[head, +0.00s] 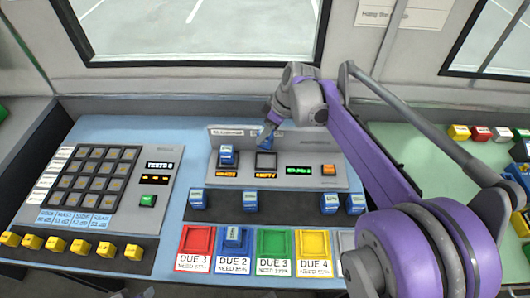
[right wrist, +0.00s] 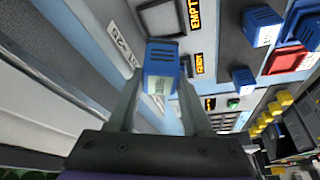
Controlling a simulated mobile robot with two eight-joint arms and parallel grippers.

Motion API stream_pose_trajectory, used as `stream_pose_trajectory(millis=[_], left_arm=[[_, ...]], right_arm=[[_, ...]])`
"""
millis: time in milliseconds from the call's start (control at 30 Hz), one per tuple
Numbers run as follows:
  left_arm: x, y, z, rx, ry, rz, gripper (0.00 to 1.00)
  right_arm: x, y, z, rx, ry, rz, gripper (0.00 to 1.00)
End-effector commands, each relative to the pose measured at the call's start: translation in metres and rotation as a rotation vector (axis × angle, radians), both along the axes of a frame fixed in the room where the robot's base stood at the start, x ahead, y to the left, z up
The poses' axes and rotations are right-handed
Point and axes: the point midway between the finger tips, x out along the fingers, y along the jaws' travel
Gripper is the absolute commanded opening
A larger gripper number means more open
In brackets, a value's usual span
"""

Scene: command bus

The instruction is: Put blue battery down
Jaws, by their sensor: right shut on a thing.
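My right gripper (head: 268,142) is shut on a blue battery (head: 271,145) and holds it at the back of the grey console, by the second socket (head: 266,160). In the right wrist view the blue battery (right wrist: 162,62) sits between the two fingers. The second socket looks empty, and the small display by it in the right wrist view (right wrist: 194,12) reads EMPTY. Another blue battery (head: 228,156) stands in the socket to its left. I cannot tell whether the held battery touches the console. My left gripper is not in view.
Several blue batteries stand on the dark strip (head: 290,202) in front of the console. Red, blue, green and yellow trays (head: 313,243) lie nearer; the blue one holds a battery (head: 234,237). A keypad panel (head: 98,180) is at left. Colored blocks (head: 480,133) lie at right.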

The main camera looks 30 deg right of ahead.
Motion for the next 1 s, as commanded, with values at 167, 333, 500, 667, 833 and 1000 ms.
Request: stream_pose_trajectory(millis=[167, 333, 500, 667, 833, 1000], left_arm=[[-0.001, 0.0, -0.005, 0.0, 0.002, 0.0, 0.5], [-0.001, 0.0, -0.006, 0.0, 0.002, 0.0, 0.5], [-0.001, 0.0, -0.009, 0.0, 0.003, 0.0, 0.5], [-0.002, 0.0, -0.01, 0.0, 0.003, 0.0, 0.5], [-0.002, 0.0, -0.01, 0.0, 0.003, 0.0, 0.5], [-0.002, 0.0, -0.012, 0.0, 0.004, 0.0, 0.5]], right_arm=[[0.0, 0.0, -0.033, 0.0, 0.0, 0.0, 0.0], [0.0, 0.0, -0.046, 0.0, 0.0, 0.0, 0.0], [0.0, 0.0, -0.068, 0.0, 0.0, 0.0, 0.0], [0.0, 0.0, -0.08, 0.0, 0.0, 0.0, 0.0], [0.0, 0.0, -0.079, 0.0, 0.0, 0.0, 0.0], [0.0, 0.0, -0.083, 0.0, 0.0, 0.0, 0.55]])
